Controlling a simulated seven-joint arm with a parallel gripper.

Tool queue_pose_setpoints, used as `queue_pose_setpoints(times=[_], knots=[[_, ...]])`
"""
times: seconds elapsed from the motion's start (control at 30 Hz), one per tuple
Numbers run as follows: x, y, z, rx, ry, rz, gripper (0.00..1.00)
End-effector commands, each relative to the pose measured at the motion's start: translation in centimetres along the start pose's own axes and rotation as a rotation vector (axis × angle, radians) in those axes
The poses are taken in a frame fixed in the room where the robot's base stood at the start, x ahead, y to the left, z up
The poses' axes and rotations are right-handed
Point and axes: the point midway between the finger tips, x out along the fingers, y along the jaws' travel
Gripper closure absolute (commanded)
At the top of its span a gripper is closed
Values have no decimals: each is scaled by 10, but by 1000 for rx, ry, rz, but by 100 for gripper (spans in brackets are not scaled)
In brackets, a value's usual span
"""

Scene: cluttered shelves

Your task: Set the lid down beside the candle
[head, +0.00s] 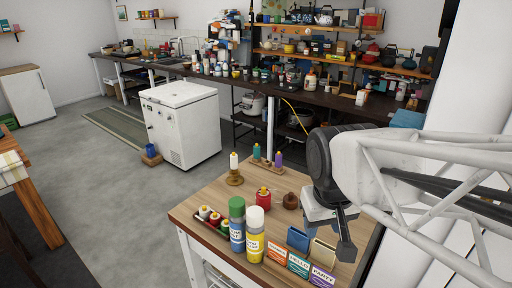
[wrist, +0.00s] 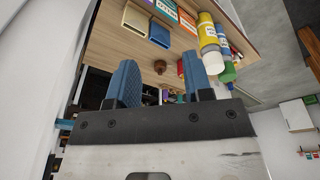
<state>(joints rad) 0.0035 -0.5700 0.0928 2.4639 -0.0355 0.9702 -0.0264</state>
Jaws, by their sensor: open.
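A small round brown thing with a knob, which looks like the lid (head: 290,201), sits on the wooden table beside a red jar-like item with a yellow top (head: 263,198). In the wrist view the lid (wrist: 160,66) shows between and beyond my fingertips, not held. A white candle (head: 234,162) stands in a brown holder at the table's left back. A teal candle (head: 256,152) and a purple candle (head: 278,159) stand at the back edge. My gripper (head: 344,245) is open and empty, right of the lid; its blue fingers (wrist: 160,80) are apart. Its height over the table is unclear.
On the table (head: 205,195), a green-capped blue bottle (head: 237,225) and a yellow bottle (head: 255,240) stand at the front. A blue box (head: 298,239), a tan box (head: 321,252) and several labelled cards line the front right. A tray (head: 224,233) holds red items.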

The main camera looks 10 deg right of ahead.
Motion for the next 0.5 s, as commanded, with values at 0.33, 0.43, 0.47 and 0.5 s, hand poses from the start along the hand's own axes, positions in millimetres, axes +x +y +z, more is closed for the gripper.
queue_pose_setpoints(times=[0.33,0.43,0.47,0.5], knots=[[4,-4,34,62,47,-19,54],[4,-4,35,64,48,-19,54],[4,-4,35,64,48,-19,54],[4,-4,35,64,48,-19,54]])
